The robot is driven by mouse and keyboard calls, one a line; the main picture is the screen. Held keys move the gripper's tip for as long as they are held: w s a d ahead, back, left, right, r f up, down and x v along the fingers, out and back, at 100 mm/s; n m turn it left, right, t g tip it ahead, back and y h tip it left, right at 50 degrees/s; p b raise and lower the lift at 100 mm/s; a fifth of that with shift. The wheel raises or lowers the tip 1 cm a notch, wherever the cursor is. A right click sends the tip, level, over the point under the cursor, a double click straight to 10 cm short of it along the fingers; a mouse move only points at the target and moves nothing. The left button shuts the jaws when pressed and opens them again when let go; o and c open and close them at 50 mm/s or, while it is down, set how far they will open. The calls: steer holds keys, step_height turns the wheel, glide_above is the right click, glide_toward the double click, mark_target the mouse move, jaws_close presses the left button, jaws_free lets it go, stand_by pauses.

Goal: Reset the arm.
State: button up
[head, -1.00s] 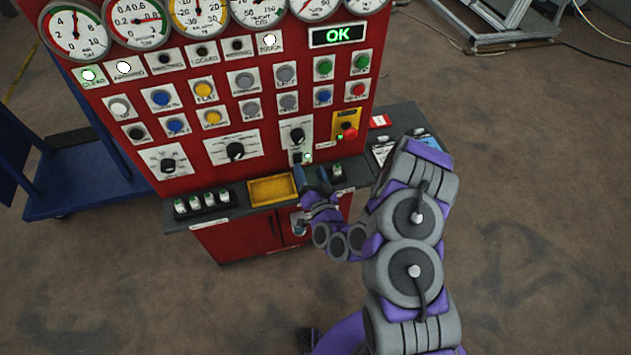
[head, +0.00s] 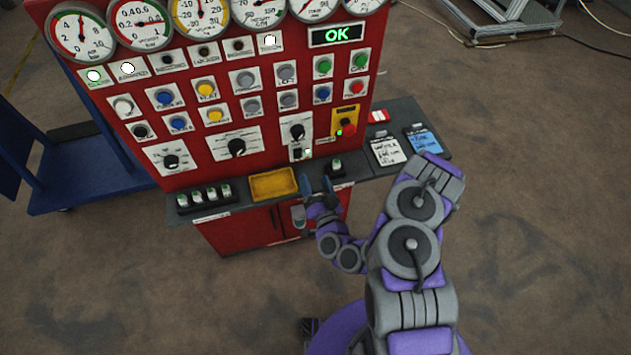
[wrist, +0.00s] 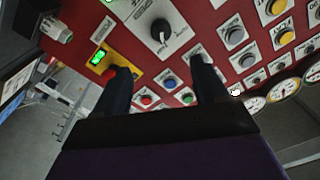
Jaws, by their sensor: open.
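My gripper (head: 318,185) is at the front of the red control panel (head: 270,165), by the ledge just right of the yellow tray. Its two fingers are apart with nothing between them. In the wrist view, my gripper (wrist: 160,85) is open, and the panel with a black rotary knob (wrist: 160,32) and coloured buttons shows beyond the fingers. My purple and grey arm reaches up from the lower right of the head view.
A yellow tray (head: 273,185) and several small green-and-white items (head: 204,195) sit on the ledge. A red emergency button (head: 348,128) is on the panel. Clipboards (head: 388,150) lie on the right side shelf. A blue cart (head: 85,175) stands left.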

steer(key=w+a+n+g+y+b, duration=0.1)
steer(key=a+n+g+y+b, duration=0.1)
steer(key=a+n+g+y, duration=0.35)
steer(key=s+d+r+n+g+h+b, duration=0.1)
steer(key=s+d+r+g+h+b, duration=0.1)
steer(key=s+d+r+g+h, duration=0.5)
steer(key=s+d+r+n+g+h+b, duration=0.1)
steer(key=s+d+r+g+h, duration=0.25)
steer(key=s+d, duration=0.45)
steer(key=s+d+r+m+g, duration=0.1)
steer(key=s+r, duration=0.2)
steer(key=s, duration=0.3)
steer(key=s+d+r+m+g+b, duration=0.1)
steer(key=s+d+r+m, duration=0.1)
steer(key=s, duration=0.5)
steer(key=s+d+r+m+g+b, duration=0.1)
steer(key=s+r, duration=0.4)
steer(key=s, duration=0.1)
steer(key=shift+s+d+g, duration=0.3)
steer(key=shift+d, duration=0.05)
steer(key=shift+m, duration=0.25)
